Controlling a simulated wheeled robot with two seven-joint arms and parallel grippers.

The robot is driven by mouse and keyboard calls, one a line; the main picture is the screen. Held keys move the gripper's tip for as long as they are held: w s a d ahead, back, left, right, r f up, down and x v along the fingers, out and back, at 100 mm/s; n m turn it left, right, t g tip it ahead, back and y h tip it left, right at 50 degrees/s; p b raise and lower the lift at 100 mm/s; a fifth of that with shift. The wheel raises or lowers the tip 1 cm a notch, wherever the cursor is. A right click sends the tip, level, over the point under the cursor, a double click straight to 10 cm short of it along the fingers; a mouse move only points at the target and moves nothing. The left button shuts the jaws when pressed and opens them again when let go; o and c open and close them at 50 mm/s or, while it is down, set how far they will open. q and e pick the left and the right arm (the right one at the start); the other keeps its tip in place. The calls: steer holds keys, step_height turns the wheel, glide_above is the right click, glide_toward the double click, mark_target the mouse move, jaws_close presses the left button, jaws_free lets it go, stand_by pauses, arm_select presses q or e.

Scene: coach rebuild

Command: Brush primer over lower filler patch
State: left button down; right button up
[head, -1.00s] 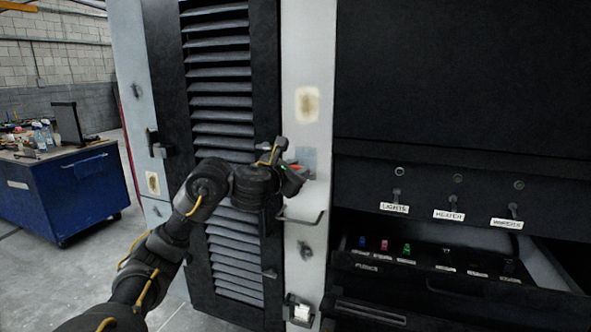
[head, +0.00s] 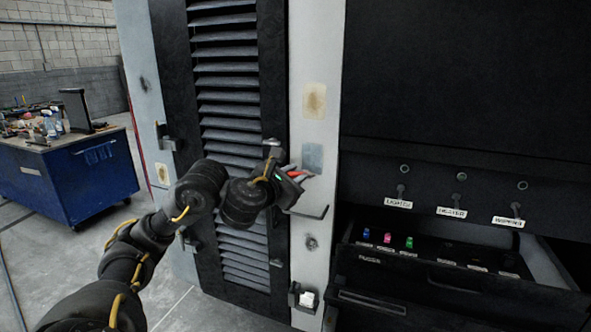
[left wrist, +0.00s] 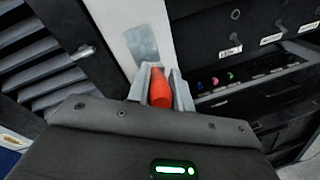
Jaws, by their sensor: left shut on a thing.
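My left gripper (head: 292,180) is shut on a red-handled tool, likely the brush (head: 298,174), in front of the pale post (head: 318,50). In the left wrist view the red handle (left wrist: 159,88) sits between the two grey fingers; its bristles are hidden. A grey rectangular patch (head: 313,157) lies on the post just above and right of the gripper; it also shows beyond the fingers in the left wrist view (left wrist: 142,44). A beige filler patch (head: 314,100) is higher on the same post. I cannot tell whether the brush touches the post. My right gripper is out of view.
A small ledge (head: 310,211) juts from the post below the gripper. A small holder (head: 304,297) is lower down. An open drawer (head: 440,262) with coloured switches is at right, a louvred panel (head: 228,80) at left, and a blue workbench (head: 70,180) farther off.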

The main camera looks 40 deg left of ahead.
arm_select(q)
steer(key=shift+s+d+r+p, duration=0.1)
steer(key=shift+s+d+p, duration=0.05)
steer(key=shift+s+p, duration=0.45)
steer(key=shift+s+d+p, duration=0.2)
steer(key=shift+s+p, duration=0.3)
steer(key=shift+s, duration=0.1)
steer(key=shift+s+d, duration=0.15)
steer(key=shift+s, duration=0.1)
steer(key=shift+w, duration=0.1)
